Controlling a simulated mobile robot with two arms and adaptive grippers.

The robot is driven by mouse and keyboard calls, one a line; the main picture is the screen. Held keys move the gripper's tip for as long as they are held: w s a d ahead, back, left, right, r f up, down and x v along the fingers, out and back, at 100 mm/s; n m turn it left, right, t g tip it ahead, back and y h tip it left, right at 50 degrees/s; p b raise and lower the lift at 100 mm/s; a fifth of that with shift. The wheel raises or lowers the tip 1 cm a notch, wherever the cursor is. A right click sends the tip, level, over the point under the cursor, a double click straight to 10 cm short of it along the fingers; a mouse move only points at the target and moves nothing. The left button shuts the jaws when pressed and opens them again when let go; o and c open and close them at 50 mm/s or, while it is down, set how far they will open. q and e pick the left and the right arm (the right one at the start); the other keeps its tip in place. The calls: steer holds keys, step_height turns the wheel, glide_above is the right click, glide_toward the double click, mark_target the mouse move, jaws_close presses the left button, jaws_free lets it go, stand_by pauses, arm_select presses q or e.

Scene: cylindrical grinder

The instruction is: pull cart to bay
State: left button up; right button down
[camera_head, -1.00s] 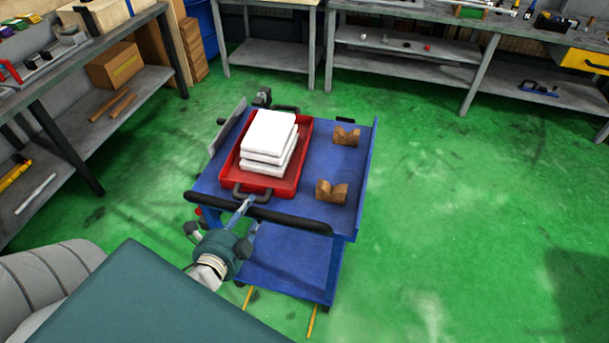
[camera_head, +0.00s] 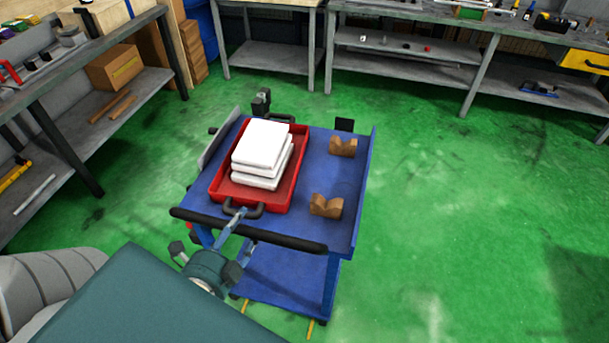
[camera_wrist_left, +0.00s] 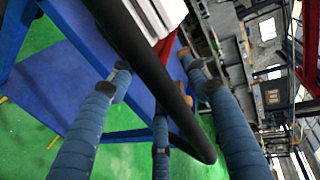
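The blue cart (camera_head: 291,285) stands left of centre in the head view, with its black handle bar (camera_head: 290,240) on my side. My left gripper (camera_head: 228,228) is at the left part of the handle. My right gripper is out of view. No bay marking can be told apart for certain.
The cart carries a red tray (camera_head: 282,200) with white blocks (camera_head: 263,145) and two brown V-shaped blocks (camera_head: 326,206). A shelf bench (camera_head: 125,105) stands at the left, and workbenches (camera_head: 410,65) line the back. Green floor (camera_head: 470,220) is clear at the right.

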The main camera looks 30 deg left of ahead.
arm_select(q)
steer(key=shift+w+d+r, duration=0.1)
steer(key=shift+w+r, duration=0.15)
steer(key=shift+r, duration=0.15)
steer(key=shift+s+d+r+p, duration=0.15)
steer(key=shift+s+r+p, duration=0.15)
steer(key=shift+s+r, duration=0.4)
steer(key=shift+s+d+r+p, duration=0.1)
steer(key=shift+s+r+p, duration=0.2)
steer(key=shift+s, duration=0.6)
steer(key=shift+r+p+v, duration=0.15)
steer(key=shift+r+v, duration=0.05)
steer(key=shift+v, duration=1.2)
steer(key=shift+r+p+v, duration=0.15)
steer(key=shift+r+v, duration=0.05)
steer(key=shift+v, duration=1.25)
steer(key=shift+w, duration=0.2)
